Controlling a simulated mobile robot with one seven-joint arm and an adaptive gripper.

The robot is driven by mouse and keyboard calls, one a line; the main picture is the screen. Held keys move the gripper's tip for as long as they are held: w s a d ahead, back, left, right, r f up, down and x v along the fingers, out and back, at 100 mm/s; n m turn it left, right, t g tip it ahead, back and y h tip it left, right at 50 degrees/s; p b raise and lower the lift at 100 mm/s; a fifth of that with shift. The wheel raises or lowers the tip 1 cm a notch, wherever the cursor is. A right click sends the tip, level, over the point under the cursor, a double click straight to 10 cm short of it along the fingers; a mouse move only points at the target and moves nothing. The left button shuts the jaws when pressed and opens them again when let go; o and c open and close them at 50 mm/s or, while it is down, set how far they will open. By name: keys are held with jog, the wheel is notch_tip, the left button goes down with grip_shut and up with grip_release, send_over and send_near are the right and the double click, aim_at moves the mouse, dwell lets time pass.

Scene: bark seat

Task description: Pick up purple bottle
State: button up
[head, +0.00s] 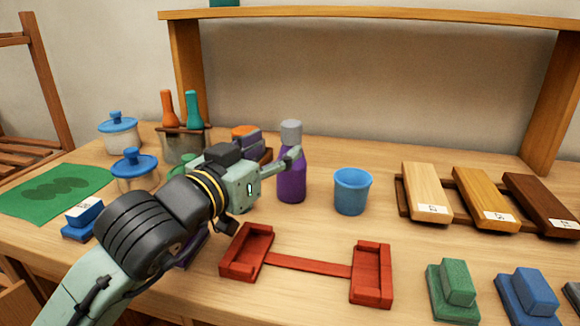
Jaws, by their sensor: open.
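The purple bottle (291,180) stands upright on the wooden table, with a grey cap on top. My gripper (285,165) reaches in from the left at about the height of the bottle's upper body. The other finger is mostly hidden behind the gripper body. The gripper is open. Whether the fingers touch the bottle cannot be told from this view.
A blue cup (351,190) stands close to the bottle's right. A red holder (308,264) lies in front. Wooden sample boards (484,198) lie at right. A pot with orange and teal handles (183,143) and blue-lidded jars (134,170) stand at left.

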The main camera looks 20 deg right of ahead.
aim_at(287, 134)
jog(key=x, duration=0.3)
jog(key=shift+r, duration=0.1)
jog(key=x, duration=0.2)
jog(key=p+x, duration=0.1)
jog(key=x, duration=0.1)
jog(key=shift+w+a+r, duration=0.15)
jog(key=shift+w+r, duration=0.1)
jog(key=shift+w, duration=0.1)
jog(key=shift+w+d+f, duration=0.1)
jog(key=shift+w+d, duration=0.25)
jog(key=shift+c, duration=0.6)
grip_shut()
